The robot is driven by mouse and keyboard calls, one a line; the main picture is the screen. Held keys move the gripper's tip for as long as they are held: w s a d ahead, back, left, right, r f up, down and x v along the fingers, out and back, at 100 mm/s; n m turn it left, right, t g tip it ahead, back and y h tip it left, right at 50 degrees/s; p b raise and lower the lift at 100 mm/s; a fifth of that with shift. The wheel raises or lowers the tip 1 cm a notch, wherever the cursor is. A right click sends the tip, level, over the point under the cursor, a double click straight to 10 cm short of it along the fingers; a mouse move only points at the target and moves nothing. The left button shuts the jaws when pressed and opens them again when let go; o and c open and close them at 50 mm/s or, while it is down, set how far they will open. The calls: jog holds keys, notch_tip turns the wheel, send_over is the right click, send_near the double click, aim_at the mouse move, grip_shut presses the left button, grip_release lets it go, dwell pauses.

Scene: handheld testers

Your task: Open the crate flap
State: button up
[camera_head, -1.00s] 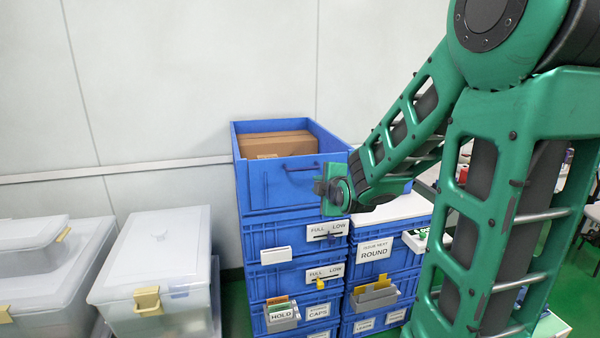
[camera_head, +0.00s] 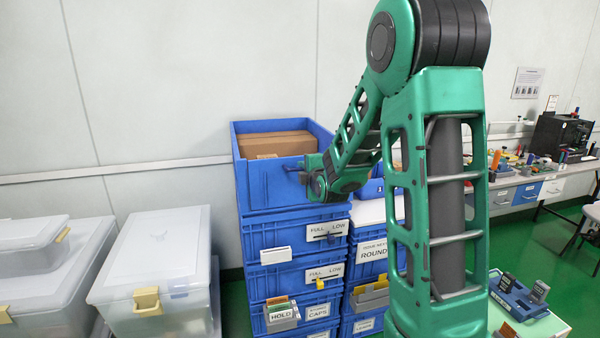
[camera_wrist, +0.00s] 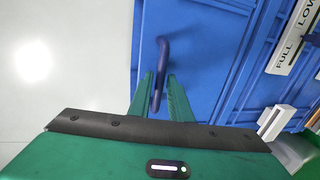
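The top blue crate (camera_head: 246,150) stands open-topped on the stack, with a cardboard box (camera_head: 275,146) inside. Its front flap (camera_head: 265,186) is upright and looks closed. A dark blue handle (camera_wrist: 162,58) sticks out from the flap (camera_wrist: 195,40) in the wrist view. My gripper (camera_wrist: 160,78) is open, with its green fingers apart and the handle lying between them. A gap shows between the fingers and the handle. In the head view my gripper (camera_head: 302,164) is at the flap's right side and hides part of the handle.
Blue crates (camera_head: 290,238) with FULL/LOW labels (camera_head: 326,230) are stacked below. A second stack with a ROUND label (camera_head: 371,252) stands right, partly behind my arm. Clear lidded bins (camera_head: 157,262) stand at the left. A workbench (camera_head: 520,180) is at the far right.

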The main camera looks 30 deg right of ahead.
jog(key=shift+w+d+f, duration=0.1)
jog(key=shift+w+d, duration=0.05)
jog(key=shift+w, duration=0.3)
